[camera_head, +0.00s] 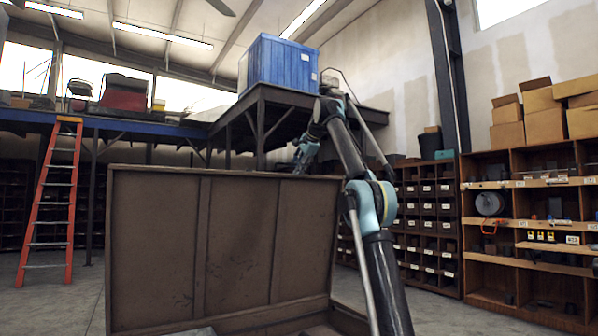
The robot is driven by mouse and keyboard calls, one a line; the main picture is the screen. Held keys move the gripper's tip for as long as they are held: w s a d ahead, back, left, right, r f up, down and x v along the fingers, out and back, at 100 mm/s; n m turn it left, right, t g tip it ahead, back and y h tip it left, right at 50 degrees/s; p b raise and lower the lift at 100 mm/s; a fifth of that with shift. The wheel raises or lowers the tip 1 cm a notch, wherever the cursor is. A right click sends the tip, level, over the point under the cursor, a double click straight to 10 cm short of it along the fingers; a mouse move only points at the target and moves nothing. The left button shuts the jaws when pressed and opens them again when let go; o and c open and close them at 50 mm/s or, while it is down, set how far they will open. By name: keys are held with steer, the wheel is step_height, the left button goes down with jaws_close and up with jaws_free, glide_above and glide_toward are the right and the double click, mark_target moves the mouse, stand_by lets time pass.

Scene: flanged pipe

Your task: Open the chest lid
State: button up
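The chest lid (235,240) is a large brown panel with vertical ribs. It stands about upright and fills the lower middle of the head view. A small part of the chest body (335,318) shows below it, mostly cut off by the bottom edge of the picture. My arm reaches up on the right of the lid and bends over to the left. My gripper (300,167) points down at the lid's top edge, near its right end. It is small and its fingers are partly hidden there, so I cannot tell whether it touches the lid or is open.
An orange ladder (50,200) leans on a raised platform at the left. A blue crate (282,62) sits on the platform in the middle. Wooden shelves (530,230) and drawer racks (428,220) line the right. Grey floor (60,300) is clear at the lower left.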

steer(key=s+d+r, duration=0.1)
steer(key=s+d, duration=0.7)
steer(key=s, duration=0.3)
steer(key=shift+s+r, duration=0.3)
steer(key=shift+r, duration=0.1)
stand_by(0.5)
stand_by(0.4)
